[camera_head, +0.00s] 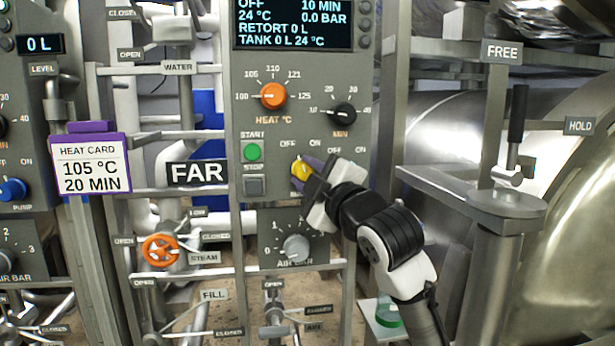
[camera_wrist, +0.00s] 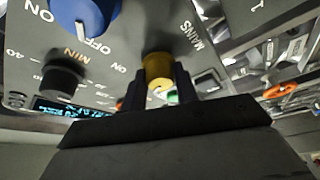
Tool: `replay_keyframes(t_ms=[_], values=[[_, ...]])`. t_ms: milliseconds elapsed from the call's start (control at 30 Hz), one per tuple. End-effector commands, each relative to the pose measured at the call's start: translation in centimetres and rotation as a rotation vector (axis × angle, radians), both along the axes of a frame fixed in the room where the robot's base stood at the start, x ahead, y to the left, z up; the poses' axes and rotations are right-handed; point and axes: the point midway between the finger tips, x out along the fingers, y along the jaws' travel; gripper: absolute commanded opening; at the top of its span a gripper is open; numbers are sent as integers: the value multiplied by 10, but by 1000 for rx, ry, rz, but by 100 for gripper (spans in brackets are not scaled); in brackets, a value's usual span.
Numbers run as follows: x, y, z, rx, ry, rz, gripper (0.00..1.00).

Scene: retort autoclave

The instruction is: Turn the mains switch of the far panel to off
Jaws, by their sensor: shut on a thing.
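The mains switch is a yellow knob (camera_head: 301,170) low on the grey far panel (camera_head: 300,120), under OFF and ON marks. In the wrist view the yellow knob (camera_wrist: 158,68) sits between my two dark fingers, beside the word MAINS. My gripper (camera_head: 309,180) reaches in from the lower right and is shut on this knob. I cannot clearly tell which mark the knob points at. The panel display (camera_head: 292,24) reads OFF, 10 MIN, 24 °C, 0.0 BAR. A FAR sign (camera_head: 197,173) hangs left of the panel.
A blue knob (camera_wrist: 85,12) with OFF and ON marks is close beside my gripper. The green start button (camera_head: 252,152), orange heat dial (camera_head: 273,96) and black minute dial (camera_head: 344,112) are nearby. The grey air dial (camera_head: 296,247) is just below. Metal posts stand on the right.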

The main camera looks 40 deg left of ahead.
Motion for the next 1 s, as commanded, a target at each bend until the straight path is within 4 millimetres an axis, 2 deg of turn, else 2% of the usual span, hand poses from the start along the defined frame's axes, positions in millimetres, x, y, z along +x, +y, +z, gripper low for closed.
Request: replay_keyframes(t_ms=[400,967,1000], values=[[0,0,0,-132,-150,0,7],[0,0,0,-151,-175,2,7],[0,0,0,-151,-175,2,32]])
